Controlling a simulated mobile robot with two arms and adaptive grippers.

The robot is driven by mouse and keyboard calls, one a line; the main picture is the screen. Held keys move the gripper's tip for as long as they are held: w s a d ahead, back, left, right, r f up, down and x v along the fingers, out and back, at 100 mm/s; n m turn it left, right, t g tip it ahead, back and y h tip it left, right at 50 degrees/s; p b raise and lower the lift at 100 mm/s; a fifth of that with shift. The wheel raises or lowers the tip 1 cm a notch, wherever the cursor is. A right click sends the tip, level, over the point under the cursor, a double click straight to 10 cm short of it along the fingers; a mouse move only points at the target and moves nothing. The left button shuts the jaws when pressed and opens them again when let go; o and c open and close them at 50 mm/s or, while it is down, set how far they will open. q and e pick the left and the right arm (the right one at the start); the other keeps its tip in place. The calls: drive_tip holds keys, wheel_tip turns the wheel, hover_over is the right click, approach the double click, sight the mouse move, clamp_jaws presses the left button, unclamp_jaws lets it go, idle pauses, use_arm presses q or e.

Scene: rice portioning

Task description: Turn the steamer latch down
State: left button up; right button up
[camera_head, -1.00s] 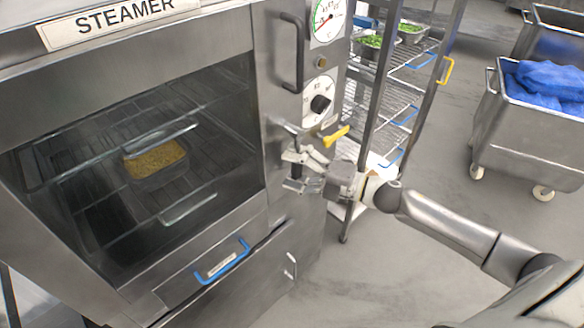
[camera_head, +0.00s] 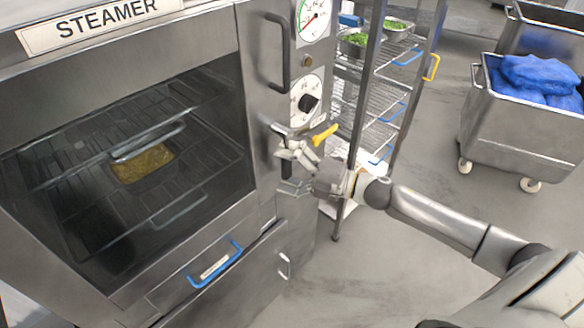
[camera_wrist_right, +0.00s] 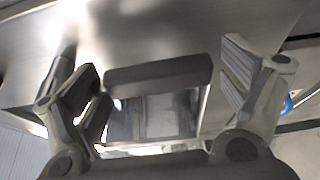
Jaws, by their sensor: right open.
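The steel steamer (camera_head: 190,40) has its glass door shut, with a pan of yellow grain (camera_head: 143,163) visible inside. The latch (camera_head: 286,169) is on the panel right of the window. Its dark grip appears to point down below its metal pivot, partly hidden by my fingers. My right gripper (camera_head: 287,170) is open at the latch, one finger above the other. In the right wrist view, the dark latch bar (camera_wrist_right: 158,76) lies between the spread fingers, with visible gaps on both sides. Whether it touches the palm is unclear. My left gripper is not in view.
A yellow lever (camera_head: 325,135) sits just above my right gripper, below a black dial (camera_head: 308,103). A dark vertical handle (camera_head: 278,55) is higher up. A wire rack (camera_head: 372,100) stands close behind my wrist. A cart of blue bags (camera_head: 520,120) is farther right.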

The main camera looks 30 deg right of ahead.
drive_tip(key=v, duration=1.2)
drive_tip(key=shift+d, duration=0.1)
idle(0.5)
drive_tip(key=d+f+m+t+h, duration=0.1)
drive_tip(key=d+f+m+h, duration=0.4)
drive_tip(key=f, duration=0.5)
drive_tip(key=d+f+m+h, duration=0.4)
drive_tip(key=d+f+m, duration=0.2)
drive_tip(key=f, duration=0.4)
drive_tip(key=s+f+m+g+h, duration=0.25)
drive_tip(key=s+f, duration=0.25)
drive_tip(key=f, duration=0.4)
drive_tip(key=s+f+m+g+h, duration=0.1)
drive_tip(key=s+f+m, duration=0.3)
drive_tip(key=f, duration=0.4)
drive_tip(key=s+a+f+m+g, duration=0.2)
drive_tip(key=s+a+f, duration=0.1)
drive_tip(key=s+f, duration=0.35)
drive_tip(key=s+a+f+m+g, duration=0.2)
drive_tip(key=s+a+f+g, duration=0.1)
drive_tip(key=s+f, duration=0.35)
drive_tip(key=s+a+f+m+g, duration=0.2)
drive_tip(key=s+a+f+g, duration=0.3)
drive_tip(key=s+a, duration=0.8)
wheel_tip(320, 180, down, 3)
drive_tip(key=s, duration=0.2)
drive_tip(key=shift+s+m, duration=0.35)
drive_tip(key=shift+d+f+y, duration=0.1)
drive_tip(key=shift+y, duration=0.15)
